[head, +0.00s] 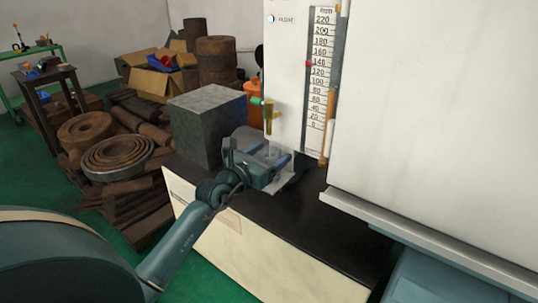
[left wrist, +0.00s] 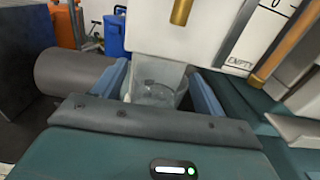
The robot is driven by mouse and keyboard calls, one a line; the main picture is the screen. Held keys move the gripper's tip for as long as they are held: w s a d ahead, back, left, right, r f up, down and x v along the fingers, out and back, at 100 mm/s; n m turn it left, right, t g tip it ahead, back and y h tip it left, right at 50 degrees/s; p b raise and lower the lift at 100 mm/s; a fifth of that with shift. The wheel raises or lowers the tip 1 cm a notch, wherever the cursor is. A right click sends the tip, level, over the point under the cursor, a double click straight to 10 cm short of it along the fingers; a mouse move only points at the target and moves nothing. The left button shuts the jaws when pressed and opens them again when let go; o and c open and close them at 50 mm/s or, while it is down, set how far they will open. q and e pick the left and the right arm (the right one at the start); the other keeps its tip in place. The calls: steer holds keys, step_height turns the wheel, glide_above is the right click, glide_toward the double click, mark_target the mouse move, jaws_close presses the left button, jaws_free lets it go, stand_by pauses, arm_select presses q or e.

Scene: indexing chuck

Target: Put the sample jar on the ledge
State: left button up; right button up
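The sample jar (left wrist: 158,92) is clear and see-through and sits between the two blue fingers of my left gripper (left wrist: 158,85) in the left wrist view. The fingers lie against both its sides. In the head view my left gripper (head: 268,168) is at the white panel, below the brass spout (head: 268,118), and largely hides the jar. The ledge (head: 292,180) is a pale metal shelf at the foot of the panel, right by the gripper. I cannot tell whether the jar touches it. My right gripper is not in view.
A white panel with a millimetre scale (head: 320,70) rises behind the ledge. A dark grey block (head: 207,125) stands close left of the gripper. A large white cabinet (head: 440,110) bounds the right. The black worktop (head: 320,225) in front is clear.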

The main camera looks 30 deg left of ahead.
arm_select(q)
steer(key=shift+r, duration=0.15)
steer(key=s+p, duration=0.1)
steer(key=s, duration=1.1)
steer(key=s+d+f+n+g+h, duration=0.1)
steer(key=s+d+f+n, duration=0.2)
steer(key=n, duration=0.7)
steer(key=s+d+f+n+g+h, duration=0.1)
steer(key=s+d+f+n+g, duration=0.1)
steer(key=s+d+n, duration=0.5)
steer(key=s+d+f+n+g+h, duration=0.1)
steer(key=s+d+f+n, duration=0.3)
steer(key=d+n, duration=0.9)
steer(key=shift+s+d+f+n+g, duration=0.15)
steer(key=shift+s+n+g, duration=0.3)
steer(key=shift+n, duration=0.65)
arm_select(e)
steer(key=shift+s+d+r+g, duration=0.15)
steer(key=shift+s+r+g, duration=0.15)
arm_select(q)
steer(key=shift+w, duration=0.1)
